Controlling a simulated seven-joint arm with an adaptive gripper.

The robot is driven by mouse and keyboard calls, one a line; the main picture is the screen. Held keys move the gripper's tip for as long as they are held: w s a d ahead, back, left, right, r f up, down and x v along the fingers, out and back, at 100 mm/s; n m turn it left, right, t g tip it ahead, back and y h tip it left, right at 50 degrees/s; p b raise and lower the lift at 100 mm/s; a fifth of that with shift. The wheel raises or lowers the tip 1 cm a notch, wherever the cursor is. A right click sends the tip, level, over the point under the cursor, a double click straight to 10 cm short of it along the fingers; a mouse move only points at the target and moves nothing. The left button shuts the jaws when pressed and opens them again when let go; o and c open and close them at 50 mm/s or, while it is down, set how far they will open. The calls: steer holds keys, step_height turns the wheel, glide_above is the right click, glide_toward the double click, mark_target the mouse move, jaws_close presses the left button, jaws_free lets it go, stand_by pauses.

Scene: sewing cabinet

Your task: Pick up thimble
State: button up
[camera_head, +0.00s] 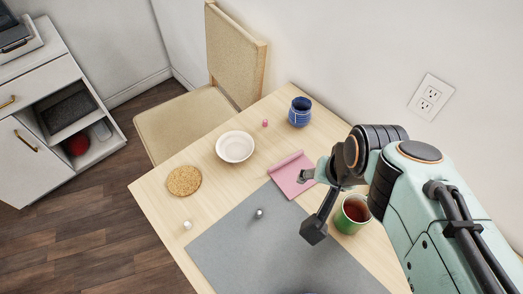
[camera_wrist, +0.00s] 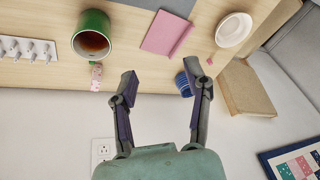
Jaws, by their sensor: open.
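A small silvery piece that looks like the thimble (camera_head: 259,212) sits on the grey mat (camera_head: 225,250) in the head view. It is too small to make out its details, and I do not see it in the wrist view. My gripper (camera_head: 309,203) is above the table, to the right of the small piece and apart from it. In the wrist view my gripper (camera_wrist: 160,73) has its two fingers spread wide with nothing between them.
A white bowl (camera_head: 235,147), blue cup (camera_head: 299,112), cork coaster (camera_head: 184,181), small pink piece (camera_head: 265,123) and small white piece (camera_head: 188,225) are farther off.

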steer(key=w+a+f, duration=0.3)
steer(key=w, duration=0.3)
steer(key=n+g, duration=0.2)
steer(key=g, duration=0.2)
glide_above(259, 212)
steer(key=shift+h, duration=0.4)
step_height(259, 212, down, 16)
steer(key=shift+d+f, duration=0.1)
steer(key=shift+f, duration=0.1)
step_height(259, 212, down, 7)
steer(key=shift+r, duration=0.2)
steer(key=c, duration=0.8)
